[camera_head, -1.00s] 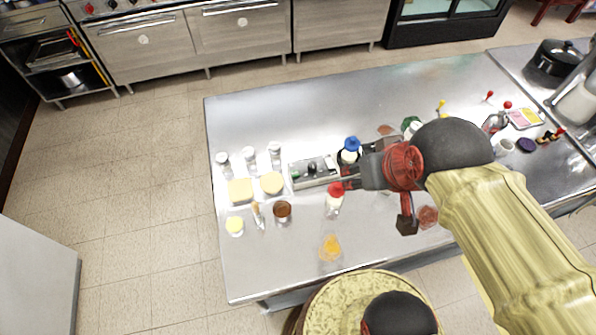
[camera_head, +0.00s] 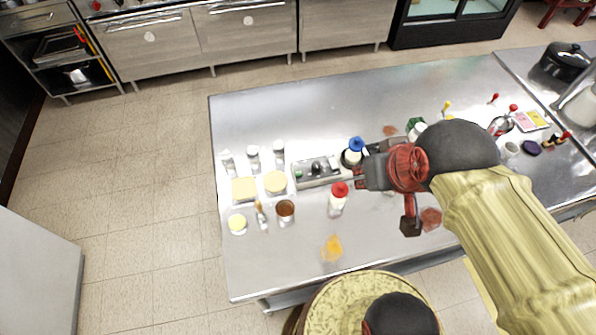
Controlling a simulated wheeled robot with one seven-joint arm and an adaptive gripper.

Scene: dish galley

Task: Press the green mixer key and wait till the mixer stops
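A low grey box (camera_head: 305,183) with a small green key (camera_head: 299,174) on its left part and a dark knob (camera_head: 315,168) near its middle lies on the steel table; it looks like the mixer. My gripper (camera_head: 356,172) is just right of the box, pointing left, apart from the green key. Its fingers are small and partly lost among the bottles, so I cannot tell if they are open or shut. I see nothing held. I cannot tell whether the mixer is running.
A red-capped bottle (camera_head: 337,202) stands just below the fingers, a blue-capped one (camera_head: 353,152) just above. Left of the box are several shakers (camera_head: 254,160), two pale blocks (camera_head: 244,189) and a brown cup (camera_head: 285,211). The table's far left part (camera_head: 260,112) is bare.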

